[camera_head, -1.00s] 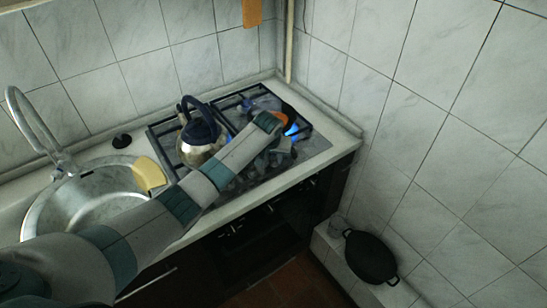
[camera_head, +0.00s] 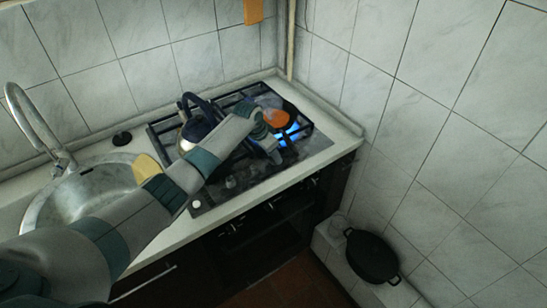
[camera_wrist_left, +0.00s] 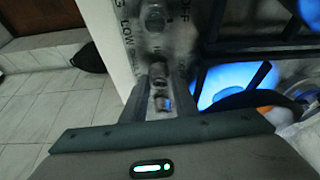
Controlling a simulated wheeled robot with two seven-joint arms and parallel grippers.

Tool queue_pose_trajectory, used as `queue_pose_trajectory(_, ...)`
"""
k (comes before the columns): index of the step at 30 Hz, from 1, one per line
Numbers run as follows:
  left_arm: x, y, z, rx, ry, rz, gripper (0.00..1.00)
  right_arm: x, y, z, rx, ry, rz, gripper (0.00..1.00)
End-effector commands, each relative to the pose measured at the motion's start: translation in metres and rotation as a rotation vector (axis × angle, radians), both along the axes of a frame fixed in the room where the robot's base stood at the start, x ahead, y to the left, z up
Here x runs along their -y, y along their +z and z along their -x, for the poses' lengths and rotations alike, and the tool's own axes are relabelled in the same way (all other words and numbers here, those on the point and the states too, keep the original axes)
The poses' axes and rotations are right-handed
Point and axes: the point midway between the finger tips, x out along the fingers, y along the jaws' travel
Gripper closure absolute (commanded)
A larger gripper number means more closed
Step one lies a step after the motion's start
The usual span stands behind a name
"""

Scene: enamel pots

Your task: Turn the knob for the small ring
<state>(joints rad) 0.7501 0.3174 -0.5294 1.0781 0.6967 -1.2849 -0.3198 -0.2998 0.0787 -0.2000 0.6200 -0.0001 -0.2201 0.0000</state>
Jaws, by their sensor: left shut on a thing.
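My left gripper (camera_head: 274,157) reaches down to the front strip of the gas hob (camera_head: 318,145). In the left wrist view its two fingers (camera_wrist_left: 159,100) are shut around a small metallic knob (camera_wrist_left: 161,103). Two more knobs stand in line beyond it, one close (camera_wrist_left: 159,62) and one farther (camera_wrist_left: 155,18). Lettering such as "LOW" and "OFF" is printed beside them. A blue flame (camera_head: 292,132) burns on the right of the hob, and blue flame (camera_wrist_left: 235,78) also shows beside the gripper in the wrist view. I cannot read which ring the held knob serves. My right gripper is out of view.
A kettle (camera_head: 192,133) with a dark handle stands on the hob's left, partly behind my arm. An orange-topped round thing (camera_head: 277,118) is behind my wrist. A sink (camera_head: 80,195) with a yellow sponge (camera_head: 146,167) lies left. A black pan (camera_head: 371,258) lies low at right.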

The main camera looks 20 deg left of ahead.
Motion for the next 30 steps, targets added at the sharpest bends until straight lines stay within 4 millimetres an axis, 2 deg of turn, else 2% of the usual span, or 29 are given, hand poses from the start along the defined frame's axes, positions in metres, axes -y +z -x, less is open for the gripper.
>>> queue_pose_trajectory(1,-0.002,-0.003,-0.002,0.003,-0.043,0.000,0.96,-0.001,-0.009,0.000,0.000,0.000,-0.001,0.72)
queue_pose_trajectory(6,-0.002,-0.004,-0.003,0.004,-0.198,-0.001,0.96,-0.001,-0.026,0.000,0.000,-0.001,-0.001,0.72)
queue_pose_trajectory(15,-0.003,-0.002,-0.004,0.004,-0.400,-0.002,0.96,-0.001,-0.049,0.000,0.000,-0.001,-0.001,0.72)
queue_pose_trajectory(30,-0.003,0.001,-0.003,0.003,-0.481,-0.001,0.96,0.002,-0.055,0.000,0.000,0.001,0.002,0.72)
